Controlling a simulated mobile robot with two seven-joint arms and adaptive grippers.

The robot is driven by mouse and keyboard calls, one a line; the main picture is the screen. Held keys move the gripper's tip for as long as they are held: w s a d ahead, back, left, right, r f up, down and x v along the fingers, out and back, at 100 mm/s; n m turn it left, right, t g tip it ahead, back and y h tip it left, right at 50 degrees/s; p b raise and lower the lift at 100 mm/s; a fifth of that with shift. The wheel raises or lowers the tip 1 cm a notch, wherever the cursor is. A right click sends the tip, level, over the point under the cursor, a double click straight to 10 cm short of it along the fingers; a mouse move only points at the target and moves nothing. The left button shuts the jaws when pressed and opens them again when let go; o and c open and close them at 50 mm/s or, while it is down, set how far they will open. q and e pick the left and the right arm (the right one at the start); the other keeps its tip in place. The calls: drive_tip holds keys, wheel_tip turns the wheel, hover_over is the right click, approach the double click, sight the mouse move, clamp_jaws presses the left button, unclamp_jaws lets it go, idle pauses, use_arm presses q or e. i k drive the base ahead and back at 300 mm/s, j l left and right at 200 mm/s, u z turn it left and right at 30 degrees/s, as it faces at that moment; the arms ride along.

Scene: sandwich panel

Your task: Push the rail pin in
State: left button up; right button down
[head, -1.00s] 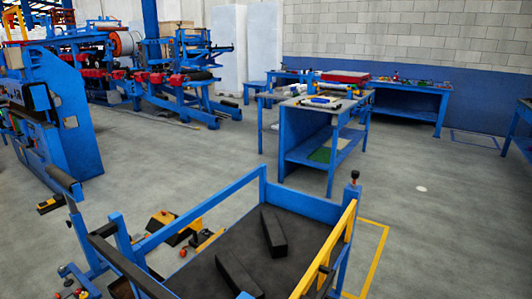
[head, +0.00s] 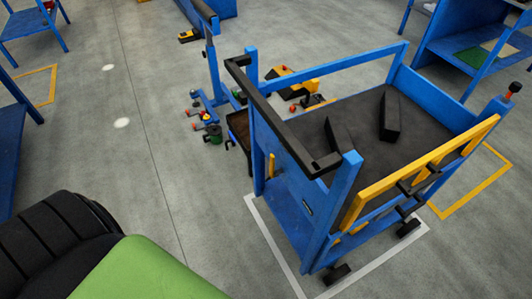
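A blue cart (head: 431,90) with a dark deck stands at the right of the head view. A yellow rail (head: 424,169) runs along its near right side, with black latch-like parts (head: 412,186) below its middle. A small pin with a black top and an orange-red part (head: 513,90) stands upright on the cart's far right corner post. I cannot tell whether this is the rail pin, or how far in it sits. Neither of my grippers is in view.
Two black blocks (head: 391,113) lie on the cart's deck. A black handle bar (head: 270,112) spans its left end. Blue stands and yellow-black items (head: 292,78) are on the floor behind it. The grey floor (head: 140,150) left of the cart is largely clear. Blue tables stand at the upper corners.

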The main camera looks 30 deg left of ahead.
sight(514, 88)
drive_tip(key=k, duration=0.45)
drive_tip(key=k+u, duration=0.15)
drive_tip(key=u, duration=1.15)
drive_tip(key=i+l, duration=0.1)
drive_tip(key=l, duration=0.5)
drive_tip(key=i+l, duration=0.1)
drive_tip(key=l, duration=0.55)
drive_tip(key=i+l, duration=0.1)
drive_tip(key=l, duration=0.5)
drive_tip(key=i+l, duration=0.1)
drive_tip(key=l, duration=0.55)
drive_tip(key=i+l, duration=0.1)
drive_tip(key=l, duration=0.5)
drive_tip(key=i+l, duration=0.1)
drive_tip(key=l, duration=0.55)
drive_tip(key=i+l, duration=0.1)
drive_tip(key=l, duration=0.5)
